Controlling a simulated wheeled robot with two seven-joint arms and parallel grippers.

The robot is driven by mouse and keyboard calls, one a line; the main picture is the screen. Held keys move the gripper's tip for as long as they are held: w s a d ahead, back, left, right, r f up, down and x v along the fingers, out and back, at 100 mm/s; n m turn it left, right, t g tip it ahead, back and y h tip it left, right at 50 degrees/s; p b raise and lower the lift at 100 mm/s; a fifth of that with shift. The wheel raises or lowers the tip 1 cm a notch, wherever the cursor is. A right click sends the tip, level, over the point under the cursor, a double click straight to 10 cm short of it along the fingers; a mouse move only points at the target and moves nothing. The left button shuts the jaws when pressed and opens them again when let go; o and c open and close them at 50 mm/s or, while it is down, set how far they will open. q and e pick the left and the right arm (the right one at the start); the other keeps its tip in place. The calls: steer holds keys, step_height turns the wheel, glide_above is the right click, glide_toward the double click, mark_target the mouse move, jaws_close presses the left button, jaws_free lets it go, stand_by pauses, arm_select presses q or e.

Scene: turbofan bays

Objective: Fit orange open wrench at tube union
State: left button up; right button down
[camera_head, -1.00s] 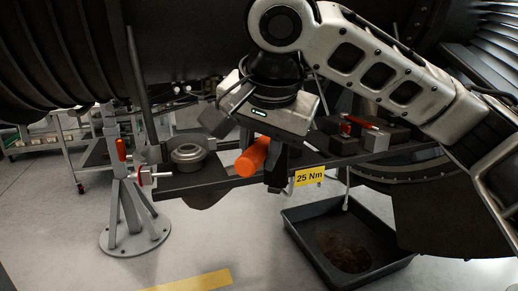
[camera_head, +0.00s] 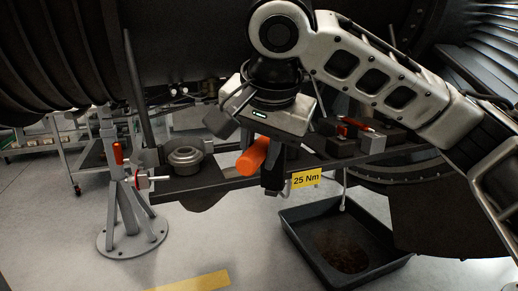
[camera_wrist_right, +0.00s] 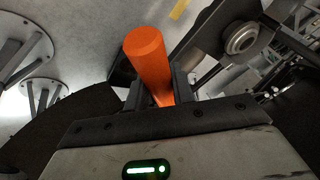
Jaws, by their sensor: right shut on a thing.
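The orange wrench shows as a thick orange handle (camera_head: 253,157) held in my right gripper (camera_head: 272,172). In the right wrist view the orange handle (camera_wrist_right: 149,62) stands up between the two dark fingers (camera_wrist_right: 160,95), which are shut on it. Its jaw end is hidden behind the fingers and gripper body. My right gripper is in front of a dark shelf (camera_head: 225,180) with a yellow "25 Nm" label (camera_head: 306,178). I cannot make out the tube union for certain in either view. My left gripper is not in view.
A round metal part (camera_head: 185,157) sits at the shelf's left end. Dark blocks and a red-handled item (camera_head: 355,124) lie on its right part. A black drip tray (camera_head: 318,270) stands on the floor below. A grey stand (camera_head: 130,215) is at left.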

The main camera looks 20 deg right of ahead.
steer(key=shift+w+d+r, duration=0.1)
steer(key=c, duration=1.1)
jaws_free()
steer(key=p+v, duration=0.1)
steer(key=v, duration=1.4)
steer(key=shift+r, duration=0.4)
